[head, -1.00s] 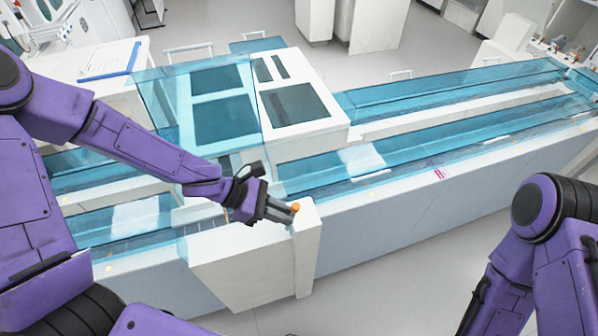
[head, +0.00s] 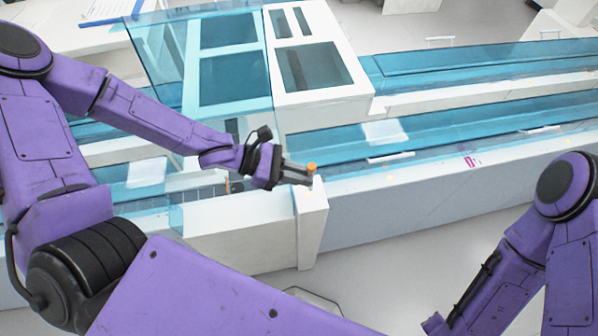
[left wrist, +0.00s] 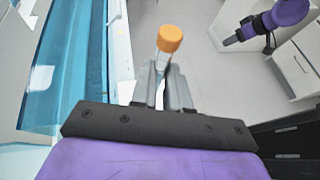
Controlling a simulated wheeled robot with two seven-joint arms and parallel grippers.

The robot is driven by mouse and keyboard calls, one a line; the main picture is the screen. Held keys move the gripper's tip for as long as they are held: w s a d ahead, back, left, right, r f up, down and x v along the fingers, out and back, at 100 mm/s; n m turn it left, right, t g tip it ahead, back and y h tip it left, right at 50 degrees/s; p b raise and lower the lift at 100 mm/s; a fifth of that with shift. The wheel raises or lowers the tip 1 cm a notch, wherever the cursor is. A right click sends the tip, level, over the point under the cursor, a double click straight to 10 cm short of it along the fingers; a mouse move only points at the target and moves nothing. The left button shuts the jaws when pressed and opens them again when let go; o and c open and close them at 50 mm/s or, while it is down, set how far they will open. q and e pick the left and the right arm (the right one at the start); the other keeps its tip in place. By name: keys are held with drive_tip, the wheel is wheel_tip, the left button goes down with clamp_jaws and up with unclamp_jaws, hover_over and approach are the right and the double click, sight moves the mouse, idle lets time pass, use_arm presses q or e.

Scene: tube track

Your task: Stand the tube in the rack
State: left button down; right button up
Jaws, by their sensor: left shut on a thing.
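The tube (left wrist: 161,65) is clear with an orange cap, and it stands roughly upright between the fingers of my left gripper (left wrist: 163,88) in the left wrist view. In the head view, the left gripper (head: 297,173) is shut on it, and the orange cap (head: 312,168) shows at the fingertips, over or beside the end of a white block. The tube's lower part is hidden. My right gripper (left wrist: 230,40) shows small at the upper right of the left wrist view; its opening cannot be made out. I cannot make out a rack for certain.
A long track machine with blue clear covers (head: 450,130) fills the middle. Its white end block (head: 311,215) stands just under the left gripper. A small orange item (head: 228,184) shows in the track left of the gripper. The floor (head: 400,280) in front is clear.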

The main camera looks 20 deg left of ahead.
use_arm(q)
drive_tip(key=shift+w+f, duration=0.8)
drive_tip(key=shift+f, duration=0.2)
drive_tip(key=shift+s+a+r, duration=0.15)
drive_tip(key=shift+s+r, duration=0.25)
drive_tip(key=shift+s, duration=0.25)
drive_tip(key=shift+w+f+b, duration=0.4)
drive_tip(key=shift+w+f, duration=0.05)
drive_tip(key=shift+w, duration=0.05)
use_arm(e)
drive_tip(key=shift+w+f, duration=0.35)
drive_tip(key=shift+f, duration=0.45)
use_arm(q)
drive_tip(key=shift+s+r, duration=0.1)
drive_tip(key=shift+s, duration=0.1)
use_arm(e)
drive_tip(key=shift+s, duration=0.1)
drive_tip(key=shift+f, duration=0.1)
use_arm(q)
drive_tip(key=shift+s+f, duration=0.1)
drive_tip(key=shift+f, duration=0.35)
use_arm(e)
drive_tip(key=shift+f, duration=0.15)
use_arm(q)
drive_tip(key=shift+f+b, duration=0.15)
drive_tip(key=shift+b, duration=0.2)
use_arm(e)
drive_tip(key=shift+f, duration=0.1)
